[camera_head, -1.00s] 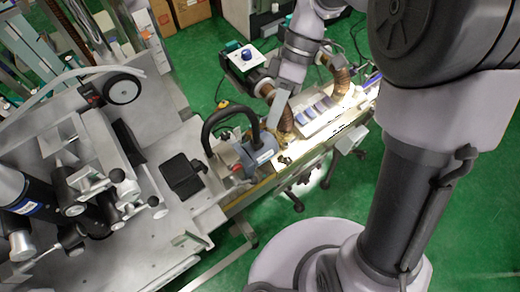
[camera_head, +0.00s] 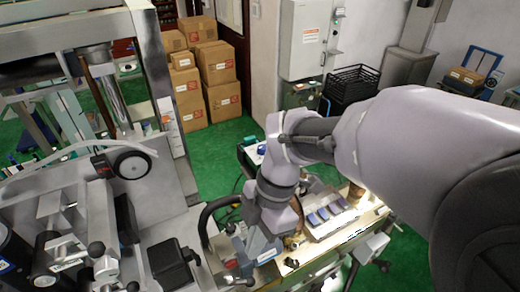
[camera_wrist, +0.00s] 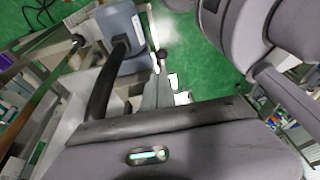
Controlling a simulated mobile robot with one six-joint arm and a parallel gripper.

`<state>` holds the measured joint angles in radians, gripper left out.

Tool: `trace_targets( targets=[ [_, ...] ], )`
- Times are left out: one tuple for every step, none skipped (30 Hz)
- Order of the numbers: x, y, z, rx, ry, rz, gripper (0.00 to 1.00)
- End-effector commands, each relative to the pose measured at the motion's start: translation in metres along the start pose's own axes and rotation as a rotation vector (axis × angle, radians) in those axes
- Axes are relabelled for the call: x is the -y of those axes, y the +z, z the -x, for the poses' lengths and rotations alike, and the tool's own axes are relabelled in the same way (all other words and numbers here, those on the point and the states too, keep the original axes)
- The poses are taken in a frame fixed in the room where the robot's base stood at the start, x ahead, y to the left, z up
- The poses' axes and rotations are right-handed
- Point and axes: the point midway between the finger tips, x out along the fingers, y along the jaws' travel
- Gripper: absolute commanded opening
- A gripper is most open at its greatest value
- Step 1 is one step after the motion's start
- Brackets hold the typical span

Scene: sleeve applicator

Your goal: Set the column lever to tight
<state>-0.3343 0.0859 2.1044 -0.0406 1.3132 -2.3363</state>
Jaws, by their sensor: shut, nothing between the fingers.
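In the head view my gripper (camera_head: 257,230) points down over the blue-grey machine head (camera_head: 262,250), in front of the black curved handle (camera_head: 212,213). It is shut and empty; its fingertips are hard to make out. In the wrist view the dark grey hand body (camera_wrist: 200,150) fills the bottom. The blue-grey head (camera_wrist: 122,28) and black handle (camera_wrist: 103,85) show at upper left there, with a small dark knob (camera_wrist: 162,56) to their right. I cannot tell which part is the column lever.
A conveyor bench with a tray of blue items (camera_head: 325,216) lies right of my gripper. A black pad (camera_head: 172,262) sits on the machine deck at left. The steel frame (camera_head: 150,60) rises behind. Boxes (camera_head: 222,85) stand at the back; green floor is open before them.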

Motion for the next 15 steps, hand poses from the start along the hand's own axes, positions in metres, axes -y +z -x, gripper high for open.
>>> trace_targets(
  targets=[
    [0.001,0.001,-0.013,0.0,-0.004,0.0,0.0],
    [0.001,0.0,-0.019,-0.001,-0.004,-0.001,0.0],
    [0.001,0.0,-0.028,0.0,-0.004,0.0,0.0],
    [0.001,0.0,-0.034,0.0,-0.004,0.0,0.0],
    [0.001,0.0,-0.04,0.0,-0.004,0.0,0.0],
    [0.002,0.002,-0.047,0.0,-0.004,-0.002,0.0],
    [0.003,0.004,-0.051,-0.001,-0.003,-0.002,0.0],
    [0.003,0.005,-0.056,0.001,-0.002,-0.002,0.0],
    [0.004,0.006,-0.061,0.0,-0.003,-0.002,0.0],
    [0.004,0.007,-0.065,0.0,-0.002,-0.003,0.0],
    [0.005,0.008,-0.067,0.0,-0.002,-0.003,0.0],
    [0.005,0.009,-0.07,0.001,-0.001,-0.002,0.0],
    [0.005,0.009,-0.072,0.001,-0.001,-0.002,0.0],
    [0.005,0.01,-0.073,0.001,-0.001,-0.002,0.0],
    [0.005,0.01,-0.075,0.001,0.0,-0.002,0.0]
  ],
)
